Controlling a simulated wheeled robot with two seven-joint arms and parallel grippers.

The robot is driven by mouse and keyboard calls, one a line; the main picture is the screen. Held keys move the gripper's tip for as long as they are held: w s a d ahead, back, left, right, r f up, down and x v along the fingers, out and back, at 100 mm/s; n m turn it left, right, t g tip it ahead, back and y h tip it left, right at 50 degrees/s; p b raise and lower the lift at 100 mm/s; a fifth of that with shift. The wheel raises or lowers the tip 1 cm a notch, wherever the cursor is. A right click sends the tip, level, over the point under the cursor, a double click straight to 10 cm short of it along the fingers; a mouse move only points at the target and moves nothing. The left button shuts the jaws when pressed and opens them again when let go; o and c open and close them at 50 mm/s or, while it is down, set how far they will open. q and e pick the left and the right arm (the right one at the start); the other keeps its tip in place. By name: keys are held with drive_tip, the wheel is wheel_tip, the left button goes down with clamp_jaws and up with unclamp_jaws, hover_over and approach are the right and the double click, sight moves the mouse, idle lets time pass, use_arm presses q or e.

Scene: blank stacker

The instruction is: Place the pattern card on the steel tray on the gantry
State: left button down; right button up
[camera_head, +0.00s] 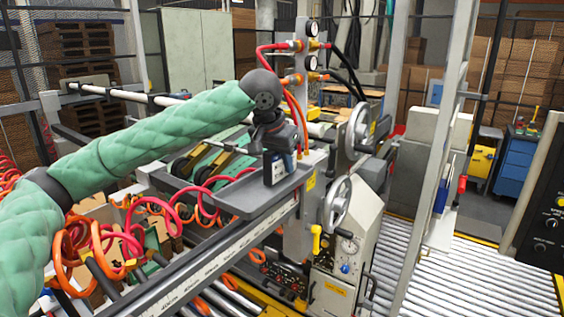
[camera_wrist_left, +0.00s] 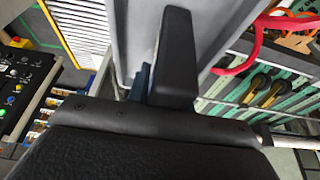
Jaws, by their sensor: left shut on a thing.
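The steel tray (camera_head: 245,207) is a shallow grey tray on the gantry rail, in the middle of the head view. My left gripper (camera_head: 281,162) points down over the tray's far right part. It is shut on the pattern card (camera_head: 278,172), of which only a small blue and white part shows between the dark fingers. I cannot tell whether the card touches the tray. In the left wrist view a dark finger (camera_wrist_left: 174,60) stands over the grey tray surface (camera_wrist_left: 204,25), with a thin blue edge (camera_wrist_left: 140,82) beside it. My right gripper is not in view.
Red and orange coiled hoses (camera_head: 135,235) lie left of the tray. A post with gauges and hoses (camera_head: 308,75) rises just behind the gripper. Handwheels (camera_head: 338,202) and a grey control cabinet (camera_head: 345,265) stand to the right. The tray's near left part is bare.

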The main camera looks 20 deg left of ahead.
use_arm(q)
drive_tip(key=c, duration=1.7)
unclamp_jaws()
drive_tip(key=shift+f, duration=0.15)
drive_tip(key=o, duration=0.4)
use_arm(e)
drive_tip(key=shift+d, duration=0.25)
use_arm(q)
drive_tip(key=shift+o, duration=0.2)
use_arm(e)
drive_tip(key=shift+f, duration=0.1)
use_arm(q)
drive_tip(key=b+v, duration=0.4)
drive_tip(key=v, duration=0.2)
drive_tip(key=shift+s+r+b, duration=0.1)
drive_tip(key=shift+r+b, duration=0.2)
drive_tip(key=shift+r, duration=0.1)
drive_tip(key=b+v, duration=0.1)
drive_tip(key=v, duration=0.2)
drive_tip(key=shift+r, duration=0.3)
drive_tip(key=shift+b+v, duration=0.45)
drive_tip(key=shift+v, duration=0.55)
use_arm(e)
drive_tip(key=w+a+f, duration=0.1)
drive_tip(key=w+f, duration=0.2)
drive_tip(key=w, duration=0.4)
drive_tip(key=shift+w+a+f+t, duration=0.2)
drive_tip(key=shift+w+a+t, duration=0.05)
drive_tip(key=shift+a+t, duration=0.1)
